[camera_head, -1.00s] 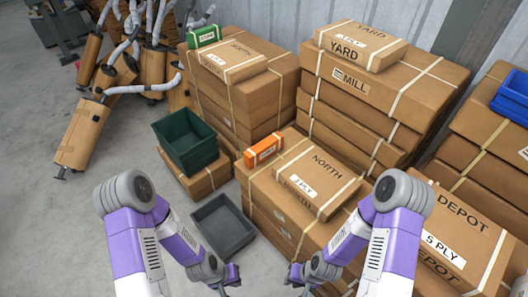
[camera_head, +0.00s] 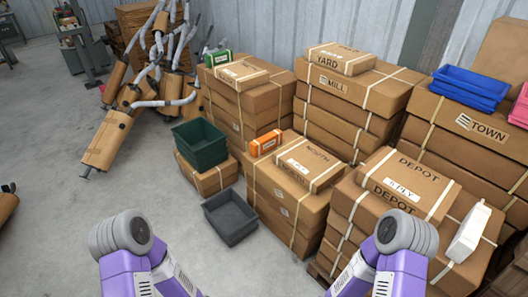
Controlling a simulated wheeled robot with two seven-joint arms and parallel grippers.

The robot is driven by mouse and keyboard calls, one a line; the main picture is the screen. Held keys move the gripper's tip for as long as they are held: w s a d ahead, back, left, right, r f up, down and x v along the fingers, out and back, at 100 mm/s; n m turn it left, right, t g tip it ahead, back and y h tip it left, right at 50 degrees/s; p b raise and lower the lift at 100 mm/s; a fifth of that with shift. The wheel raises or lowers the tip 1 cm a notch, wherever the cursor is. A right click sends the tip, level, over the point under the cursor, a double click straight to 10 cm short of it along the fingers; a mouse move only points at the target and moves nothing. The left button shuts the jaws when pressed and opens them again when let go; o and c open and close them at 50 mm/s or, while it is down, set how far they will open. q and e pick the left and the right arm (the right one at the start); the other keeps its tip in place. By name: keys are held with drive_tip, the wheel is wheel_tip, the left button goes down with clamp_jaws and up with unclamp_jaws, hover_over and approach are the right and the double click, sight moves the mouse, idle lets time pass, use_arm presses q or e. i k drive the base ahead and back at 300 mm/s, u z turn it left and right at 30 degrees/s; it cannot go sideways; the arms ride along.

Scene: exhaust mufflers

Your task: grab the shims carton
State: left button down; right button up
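Two small labelled cartons are in the head view, and their print is too small to read, so I cannot tell which is the shims carton. An orange carton (camera_head: 266,143) with a white label stands on a strapped brown box stack near the middle. A green carton (camera_head: 217,58) with a white label lies on top of the stack behind it. Only my purple and grey arm links show at the bottom edge. Both grippers are out of the picture, well below and in front of the cartons.
A brown NORTH box (camera_head: 308,163) lies just right of the orange carton. A green bin (camera_head: 200,144) and a grey bin (camera_head: 230,217) stand to its left. DEPOT boxes (camera_head: 410,184) crowd the right. Mufflers (camera_head: 107,139) lie at left; open floor is at lower left.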

sight(263, 144)
drive_tip(key=u, duration=0.6)
drive_tip(key=i, duration=2.25)
drive_tip(key=z, duration=0.25)
